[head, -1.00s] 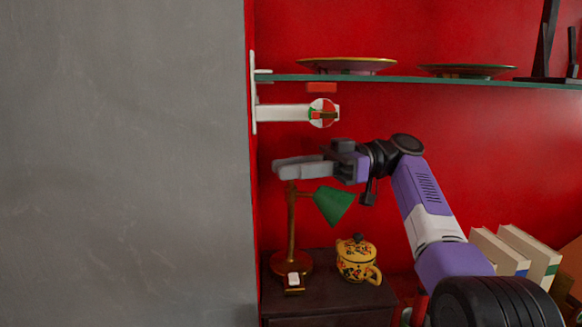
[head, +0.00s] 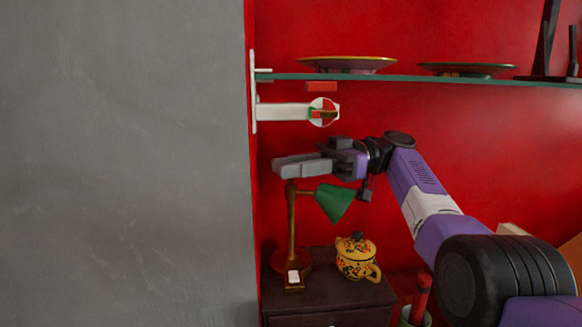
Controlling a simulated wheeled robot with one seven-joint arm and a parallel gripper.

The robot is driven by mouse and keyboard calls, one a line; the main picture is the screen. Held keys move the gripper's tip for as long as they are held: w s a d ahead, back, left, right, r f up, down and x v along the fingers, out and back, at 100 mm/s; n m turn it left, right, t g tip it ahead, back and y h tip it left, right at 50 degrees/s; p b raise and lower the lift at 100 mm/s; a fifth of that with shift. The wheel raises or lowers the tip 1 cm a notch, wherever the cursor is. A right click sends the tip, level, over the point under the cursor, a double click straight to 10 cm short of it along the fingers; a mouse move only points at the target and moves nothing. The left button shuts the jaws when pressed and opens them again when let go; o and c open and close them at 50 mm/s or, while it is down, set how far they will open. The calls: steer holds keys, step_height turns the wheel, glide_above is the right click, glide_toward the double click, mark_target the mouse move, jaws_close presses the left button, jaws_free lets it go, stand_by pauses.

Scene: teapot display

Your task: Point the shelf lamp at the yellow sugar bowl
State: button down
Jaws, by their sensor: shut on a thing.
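The shelf lamp has a brass stem (head: 291,225) on a round base, with a green cone shade (head: 333,202) at the top. The shade slopes down to the right, its wide end toward the lower right. The yellow sugar bowl (head: 356,264), with a dark lid knob and painted pattern, stands right of the lamp base on a dark cabinet top, below the shade. My gripper (head: 283,167) is at the top of the stem, reaching in from the right. It is shut on the lamp; its fingers hide the exact contact.
Above is a glass shelf (head: 430,80) with plates. A white bracket arm with a red-and-white disc (head: 323,112) juts out below it, above my gripper. A grey wall (head: 120,160) fills the left. A cup with a red item (head: 421,295) stands lower right.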

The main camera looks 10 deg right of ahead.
steer(key=c, duration=1.2)
jaws_free()
steer(key=shift+f, duration=0.15)
steer(key=shift+c, duration=0.2)
steer(key=shift+o, duration=0.2)
steer(key=shift+m+t+y+b, duration=0.35)
steer(key=shift+m+t, duration=0.55)
steer(key=shift+t, duration=0.5)
